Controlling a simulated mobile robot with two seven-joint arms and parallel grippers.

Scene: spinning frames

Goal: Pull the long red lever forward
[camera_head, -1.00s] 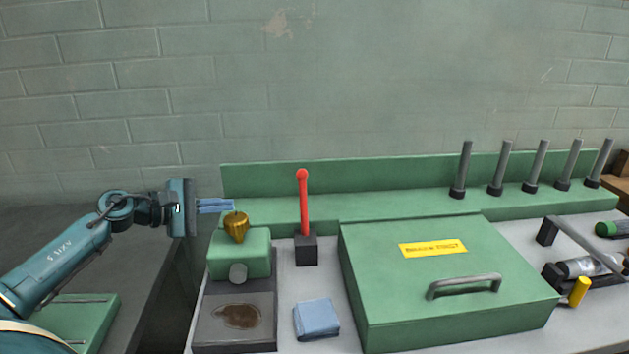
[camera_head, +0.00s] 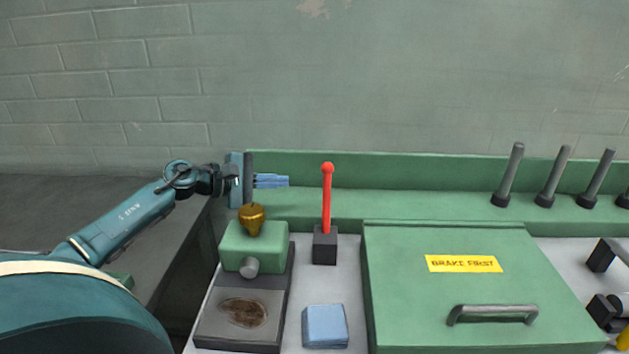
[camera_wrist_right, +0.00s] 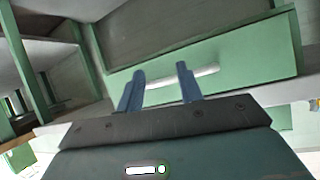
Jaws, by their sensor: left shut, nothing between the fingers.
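The long red lever (camera_head: 327,200) stands upright in a dark block (camera_head: 325,245) on the bench, with a round red knob on top. My left gripper (camera_head: 287,181) comes in from the left, its blue fingers shut and empty. It is to the left of the lever, apart from it in the picture, at about the height of the lever's upper part. My right gripper (camera_wrist_right: 161,75) shows in the right wrist view with its two blue fingers apart and nothing seen between them.
A brass oil cup (camera_head: 251,219) on a green housing (camera_head: 254,246) is below my left gripper. A green lid (camera_head: 450,300) with a yellow label lies right of the lever. A blue cloth (camera_head: 325,326) lies in front. Several grey pegs (camera_head: 509,175) stand at right.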

